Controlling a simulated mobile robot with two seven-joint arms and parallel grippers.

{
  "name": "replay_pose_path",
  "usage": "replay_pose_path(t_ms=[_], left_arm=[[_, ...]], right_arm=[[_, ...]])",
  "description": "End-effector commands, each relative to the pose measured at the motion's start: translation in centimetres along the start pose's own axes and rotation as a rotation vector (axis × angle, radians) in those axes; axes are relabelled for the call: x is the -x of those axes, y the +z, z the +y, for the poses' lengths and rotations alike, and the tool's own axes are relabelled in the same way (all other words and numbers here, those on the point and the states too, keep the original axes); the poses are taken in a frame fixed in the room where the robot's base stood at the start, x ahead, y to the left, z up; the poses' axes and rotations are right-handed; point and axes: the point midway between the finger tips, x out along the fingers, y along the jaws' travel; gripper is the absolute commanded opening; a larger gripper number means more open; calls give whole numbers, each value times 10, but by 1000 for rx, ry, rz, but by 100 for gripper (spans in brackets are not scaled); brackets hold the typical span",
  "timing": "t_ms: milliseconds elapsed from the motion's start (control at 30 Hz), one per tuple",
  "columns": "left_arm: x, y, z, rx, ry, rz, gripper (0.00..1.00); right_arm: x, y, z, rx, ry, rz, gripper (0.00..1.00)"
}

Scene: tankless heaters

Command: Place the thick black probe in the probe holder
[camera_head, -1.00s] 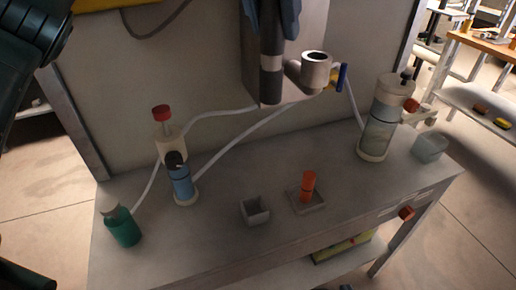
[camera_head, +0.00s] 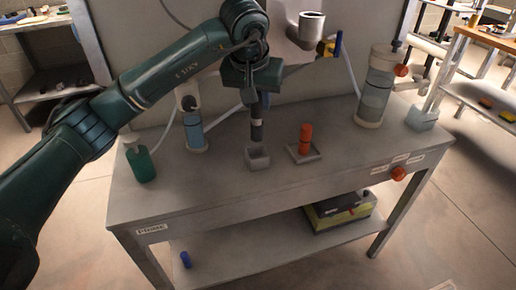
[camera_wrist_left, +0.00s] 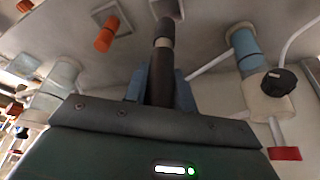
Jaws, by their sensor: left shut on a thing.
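The thick black probe (camera_head: 256,132) has a pale band and hangs roughly upright. My left gripper (camera_head: 257,98) is shut on its upper part; the blue fingers clasp the probe (camera_wrist_left: 162,72) in the left wrist view. A small grey square cup (camera_head: 258,162), which looks like the probe holder, stands on the table directly below. The probe's lower end is at the cup's mouth; I cannot tell whether it is inside or just above. The cup is cut off at the top of the wrist view. My right gripper is not in view.
An orange cylinder (camera_head: 305,138) stands in a grey tray (camera_head: 318,156) just right of the cup. A green bottle (camera_head: 141,165), blue-and-white filter (camera_head: 194,134) and clear canister (camera_head: 374,92) stand on the table. A pale hose runs behind. The front table area is clear.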

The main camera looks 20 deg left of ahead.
Motion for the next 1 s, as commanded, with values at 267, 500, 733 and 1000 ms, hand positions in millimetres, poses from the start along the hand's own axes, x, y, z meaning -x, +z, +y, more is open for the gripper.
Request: replay_pose_path(t_ms=[267,500,733,1000], left_arm=[[-35,15,0,0,2,1,0],[-61,26,1,-2,3,-3,0],[-70,29,1,-1,2,1,0],[-73,30,0,-1,1,1,29]], right_arm=[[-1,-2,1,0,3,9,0],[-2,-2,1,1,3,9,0],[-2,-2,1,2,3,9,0],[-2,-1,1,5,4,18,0]])
